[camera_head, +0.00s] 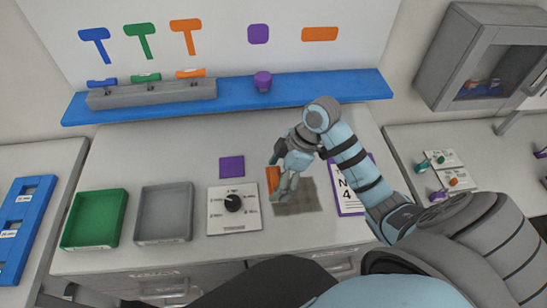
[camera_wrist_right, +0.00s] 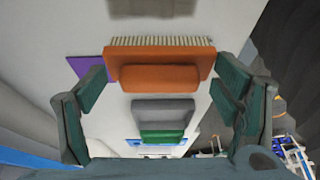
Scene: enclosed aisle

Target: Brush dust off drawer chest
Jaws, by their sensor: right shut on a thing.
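The drawer chest's pale top (camera_head: 140,170) fills the middle of the head view, with drawer fronts (camera_head: 160,285) below. A grey-brown dust patch (camera_head: 302,200) lies on it, right of centre. My right gripper (camera_head: 283,184) is shut on an orange brush (camera_head: 272,178), beside the left edge of the patch. In the right wrist view the brush (camera_wrist_right: 155,78) sits between both fingers, its pale bristles (camera_wrist_right: 160,43) along the far edge. I cannot tell whether the bristles touch the top. My left gripper is not in view.
A dial panel (camera_head: 233,222), purple square (camera_head: 232,167), grey tray (camera_head: 164,212) and green tray (camera_head: 95,219) lie left of the patch. A card (camera_head: 349,200) is to its right. A blue shelf (camera_head: 330,88) with a grey rack (camera_head: 150,96) and purple knob (camera_head: 263,80) runs behind.

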